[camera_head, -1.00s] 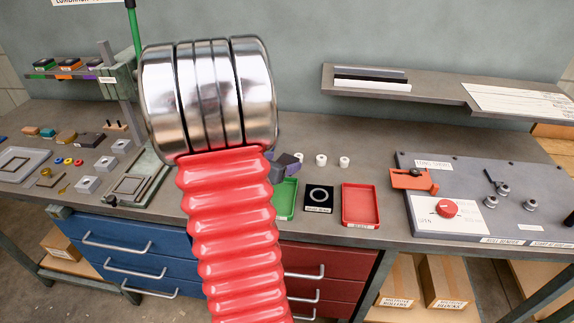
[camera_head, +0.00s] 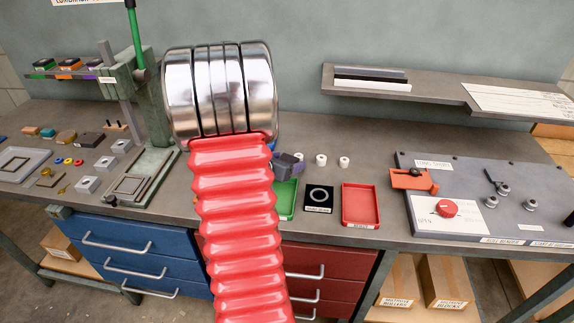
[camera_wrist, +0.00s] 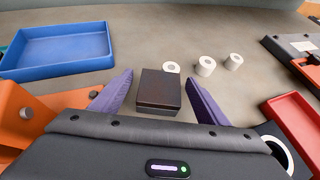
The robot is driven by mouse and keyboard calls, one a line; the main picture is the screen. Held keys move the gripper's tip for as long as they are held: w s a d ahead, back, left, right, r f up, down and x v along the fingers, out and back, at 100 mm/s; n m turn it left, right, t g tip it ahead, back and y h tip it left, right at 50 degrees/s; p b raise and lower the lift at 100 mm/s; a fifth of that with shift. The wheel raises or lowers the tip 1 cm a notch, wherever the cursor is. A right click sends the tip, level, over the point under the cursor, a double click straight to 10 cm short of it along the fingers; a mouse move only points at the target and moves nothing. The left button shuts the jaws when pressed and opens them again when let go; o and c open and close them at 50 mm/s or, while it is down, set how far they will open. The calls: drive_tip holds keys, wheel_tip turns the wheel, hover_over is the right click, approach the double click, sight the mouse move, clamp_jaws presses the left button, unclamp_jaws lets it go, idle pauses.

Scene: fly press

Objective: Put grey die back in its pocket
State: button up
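A dark grey-brown block (camera_wrist: 159,88), which may be the grey die, sits between the fingers of my gripper (camera_wrist: 159,80) in the wrist view. The purple fingers are spread, with a narrow gap showing on each side of the block. In the head view my gripper (camera_head: 289,161) is mostly hidden behind my red arm, near the green tray, and the block cannot be made out. A rack (camera_head: 62,76) at the back left holds dark blocks with green, orange and purple tops. I cannot tell which pocket is the grey die's.
White rings (camera_wrist: 205,65) stand beyond the block. A blue tray (camera_wrist: 60,68) is to the left in the wrist view. A green tray (camera_head: 285,200), a ring card (camera_head: 319,198) and a red tray (camera_head: 361,205) line the front. The green-handled press (camera_head: 150,105) stands left of my arm.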

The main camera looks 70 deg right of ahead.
sight(287, 160)
clamp_jaws()
idle(0.7)
drive_tip(key=shift+r, duration=0.15)
drive_tip(key=shift+r, duration=4.9)
